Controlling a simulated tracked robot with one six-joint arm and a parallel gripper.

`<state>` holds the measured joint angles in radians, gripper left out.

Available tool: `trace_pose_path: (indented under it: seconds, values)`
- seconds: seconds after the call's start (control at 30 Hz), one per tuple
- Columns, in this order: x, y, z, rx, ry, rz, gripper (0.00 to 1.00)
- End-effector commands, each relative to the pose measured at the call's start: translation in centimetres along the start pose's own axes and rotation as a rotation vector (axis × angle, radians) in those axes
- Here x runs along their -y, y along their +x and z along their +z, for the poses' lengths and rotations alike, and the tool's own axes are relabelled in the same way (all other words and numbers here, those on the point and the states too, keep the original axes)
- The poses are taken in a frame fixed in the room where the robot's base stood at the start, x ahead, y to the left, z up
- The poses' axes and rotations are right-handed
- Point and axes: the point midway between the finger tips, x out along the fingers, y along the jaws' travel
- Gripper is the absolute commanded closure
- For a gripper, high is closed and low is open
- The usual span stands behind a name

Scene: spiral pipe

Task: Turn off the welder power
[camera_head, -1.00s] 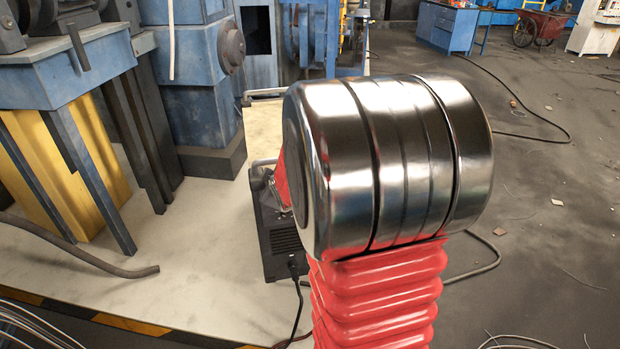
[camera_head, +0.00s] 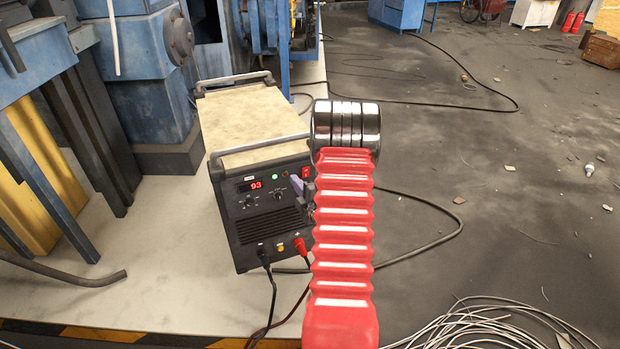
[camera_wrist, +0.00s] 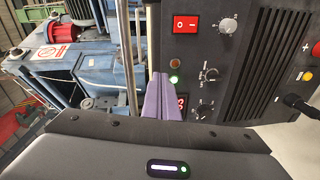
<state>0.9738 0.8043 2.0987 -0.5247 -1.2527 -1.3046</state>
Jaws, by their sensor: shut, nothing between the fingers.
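The welder (camera_head: 262,215) is a dark box with a pale top and metal handles, standing on the light platform. Its front panel has a red display reading 93, a lit green light and knobs. The red power switch (camera_head: 306,172) is at the panel's upper right corner; it also shows in the wrist view (camera_wrist: 186,24), marked 0 and I. My gripper (camera_head: 298,187) is shut and empty, partly hidden by my red arm. In the wrist view its purple fingers (camera_wrist: 161,97) are in front of the panel near the green light, below the switch. I cannot tell whether they touch the panel.
Two cables (camera_head: 268,300) run from the welder's lower front. Blue machinery (camera_head: 150,85) stands behind and to the left. A coil of wire (camera_head: 485,325) lies on the floor at the front right.

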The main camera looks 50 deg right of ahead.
Motion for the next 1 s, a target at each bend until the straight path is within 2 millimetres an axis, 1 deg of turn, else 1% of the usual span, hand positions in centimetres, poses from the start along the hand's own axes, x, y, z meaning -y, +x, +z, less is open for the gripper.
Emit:
trace_pose_path:
  seconds: [0.03, 0.2, 0.3, 0.4, 0.5, 0.6, 1.0]
  values:
    - [1.2, -0.6, 1.3, 0.005, -0.012, 0.018, 1.0]
    - [3.9, -2.7, 4.5, 0.015, -0.07, 0.105, 1.0]
    - [5.2, -4.2, 6.1, 0.025, -0.101, 0.156, 1.0]
    - [6.3, -5.5, 7.2, 0.036, -0.124, 0.197, 1.0]
    - [6.8, -6.3, 7.9, 0.043, -0.14, 0.224, 1.0]
    - [7.0, -6.6, 8.1, 0.046, -0.146, 0.236, 1.0]
    - [6.9, -6.4, 8.1, 0.045, -0.147, 0.237, 1.0]
